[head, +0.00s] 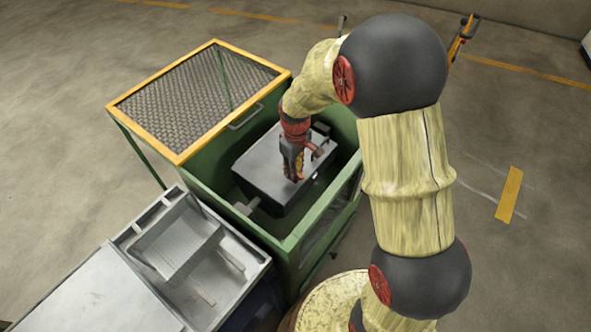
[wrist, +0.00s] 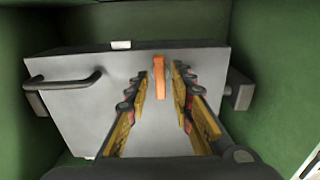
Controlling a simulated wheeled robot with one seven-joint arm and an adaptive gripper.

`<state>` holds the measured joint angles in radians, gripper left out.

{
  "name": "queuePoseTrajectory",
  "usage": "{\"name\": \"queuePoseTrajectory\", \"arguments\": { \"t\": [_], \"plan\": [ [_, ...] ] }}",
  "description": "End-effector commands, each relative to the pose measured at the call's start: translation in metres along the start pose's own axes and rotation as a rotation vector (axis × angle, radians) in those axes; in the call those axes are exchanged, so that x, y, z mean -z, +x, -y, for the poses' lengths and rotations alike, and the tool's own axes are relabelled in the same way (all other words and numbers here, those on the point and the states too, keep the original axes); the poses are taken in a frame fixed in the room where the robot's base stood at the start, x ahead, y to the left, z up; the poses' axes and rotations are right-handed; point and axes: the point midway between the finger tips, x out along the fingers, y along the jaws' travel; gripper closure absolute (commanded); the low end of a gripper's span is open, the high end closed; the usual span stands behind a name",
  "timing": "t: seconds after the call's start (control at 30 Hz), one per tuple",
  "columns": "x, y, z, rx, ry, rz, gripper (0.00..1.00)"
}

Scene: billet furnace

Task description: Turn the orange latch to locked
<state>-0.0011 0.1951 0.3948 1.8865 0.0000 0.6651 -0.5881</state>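The orange latch (wrist: 160,75) is a short narrow bar on the flat face of a dark grey box (wrist: 75,105). In the wrist view it stands upright in the picture, between the fingertips. My gripper (wrist: 161,82) is open, with one finger on each side of the latch. A gap shows on each side; I cannot tell how close the tips are to the face. In the head view my gripper (head: 293,172) points down at the grey box (head: 262,160), and the latch cannot be told apart from the fingers there.
The box sits inside a green-walled enclosure (head: 208,178) with close walls. A black bar handle (wrist: 68,84) is on the box face at left in the wrist view. A yellow-framed mesh lid (head: 200,95) stands open behind. A grey tray (head: 180,242) lies at lower left.

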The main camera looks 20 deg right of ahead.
Motion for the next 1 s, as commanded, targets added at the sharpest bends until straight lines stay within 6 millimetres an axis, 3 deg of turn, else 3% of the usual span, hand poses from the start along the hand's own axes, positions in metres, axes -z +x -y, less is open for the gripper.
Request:
{"name": "queuePoseTrajectory", "arguments": {
  "t": [0.37,1.0],
  "plan": [
    [0.0000,-0.0001,0.0000,0.000,0.000,0.000,1.00],
    [-0.0002,-0.0013,0.0001,0.000,0.073,0.000,1.00]
  ]
}}
